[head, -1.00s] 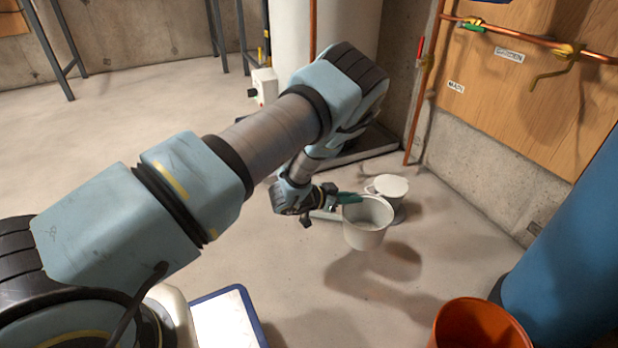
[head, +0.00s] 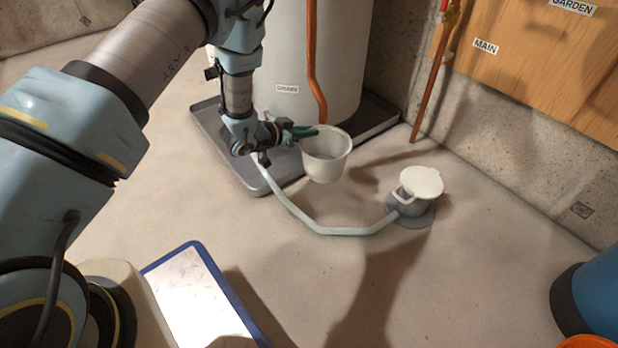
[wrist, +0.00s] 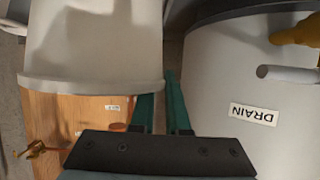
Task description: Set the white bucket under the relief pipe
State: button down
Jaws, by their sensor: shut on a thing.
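The white bucket (head: 326,166) hangs upright from my gripper (head: 306,132), in front of the tank in the head view. My gripper's green fingers are shut on the bucket's rim at its left side. In the wrist view the bucket (wrist: 85,45) fills the upper left and the fingers (wrist: 164,105) pinch its edge. The copper relief pipe (head: 312,60) runs down the tank's front. Its lower end meets the bucket's back rim in the picture; I cannot tell whether it is over the mouth or behind. The bucket's height above the tray is unclear.
The tank (head: 270,65) stands on a grey tray (head: 225,160) with a raised edge.

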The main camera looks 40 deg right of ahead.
aim_at(325, 155)
jog(key=shift+w+f, duration=0.2)
jog(key=shift+w, duration=0.05)
notch_tip(325, 155, down, 10)
jog(key=b, duration=0.6)
jog(key=shift+r, duration=0.25)
jog(key=shift+w+d, duration=0.1)
jog(key=c, duration=0.9)
grip_release()
jog(key=shift+f, duration=0.1)
